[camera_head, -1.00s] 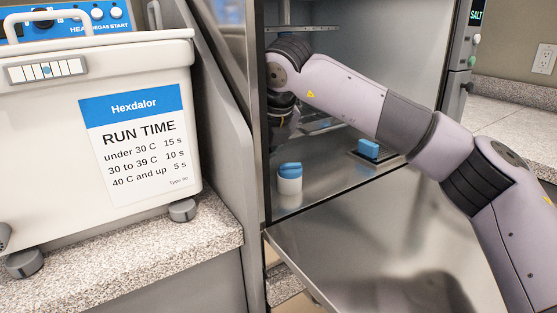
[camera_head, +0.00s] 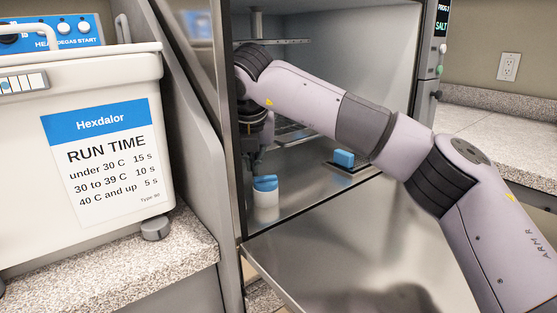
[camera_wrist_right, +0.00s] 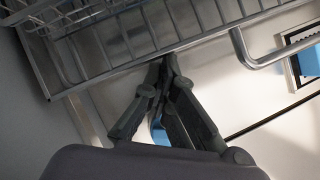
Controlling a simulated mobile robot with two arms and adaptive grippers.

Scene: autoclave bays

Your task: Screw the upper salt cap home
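A white bottle (camera_head: 266,204) with a blue cap (camera_head: 265,183) stands upright on the metal floor of the open chamber in the head view. My right gripper (camera_head: 254,170) points down just above the cap and slightly to its left; I cannot tell whether it touches it. In the right wrist view, the dark fingers of the gripper (camera_wrist_right: 166,68) come together at their tips, with nothing visible between the tips. A bit of blue (camera_wrist_right: 158,130) shows between the finger links, mostly hidden. My left gripper is out of view.
A wire rack (camera_wrist_right: 130,40) hangs close to the right gripper. A blue block (camera_head: 344,158) in a dark frame sits farther right in the chamber. The lowered metal door (camera_head: 350,250) is in front. A white Hexdalor bath (camera_head: 40,150) stands left; a SALT display (camera_head: 441,22) is top right.

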